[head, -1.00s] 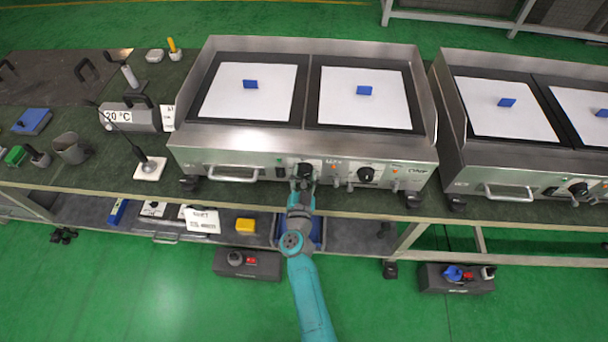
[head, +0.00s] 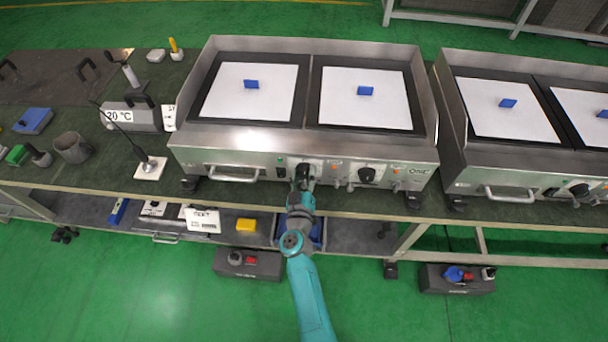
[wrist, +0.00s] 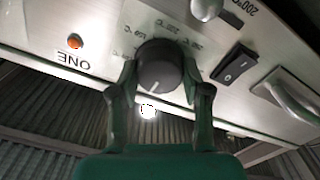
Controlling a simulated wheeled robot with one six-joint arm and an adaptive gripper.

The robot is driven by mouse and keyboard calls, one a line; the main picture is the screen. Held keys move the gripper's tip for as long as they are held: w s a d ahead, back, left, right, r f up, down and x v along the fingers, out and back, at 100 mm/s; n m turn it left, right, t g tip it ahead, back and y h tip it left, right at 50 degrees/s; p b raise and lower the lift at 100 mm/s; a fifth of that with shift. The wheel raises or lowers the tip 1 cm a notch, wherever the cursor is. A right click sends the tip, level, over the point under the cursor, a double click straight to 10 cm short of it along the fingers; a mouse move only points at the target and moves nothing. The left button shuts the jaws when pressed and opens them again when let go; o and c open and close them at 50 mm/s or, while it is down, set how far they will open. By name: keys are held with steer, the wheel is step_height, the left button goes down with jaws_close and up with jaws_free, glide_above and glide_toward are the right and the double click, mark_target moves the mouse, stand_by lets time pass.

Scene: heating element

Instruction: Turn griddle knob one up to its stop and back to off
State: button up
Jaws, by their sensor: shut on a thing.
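The griddle (head: 218,148) stands on the bench, with two dark plates each covered by a white sheet. Its left knob, knob one (wrist: 160,68), is dark and round with a pale pointer line. In the wrist view the fingers of my gripper (wrist: 160,92) are on either side of the knob, shut on it. The label ONE (wrist: 73,63) and an orange lamp (wrist: 75,42) are to its left there. In the head view my gripper (head: 303,184) is at the front panel and partly covers the knob.
The second knob (head: 367,174) is to the right on the same panel. A rocker switch (wrist: 233,63) and a drawer handle (wrist: 287,101) are close to my gripper. Another griddle (head: 465,165) stands to the right. The shelf under the bench holds a yellow block (head: 246,225).

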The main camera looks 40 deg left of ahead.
steer(key=shift+n, duration=0.5)
steer(key=o, duration=1.2)
steer(key=shift+c, duration=0.2)
steer(key=v, duration=1.2)
steer(key=shift+d+f, duration=0.1)
steer(key=shift+d, duration=0.05)
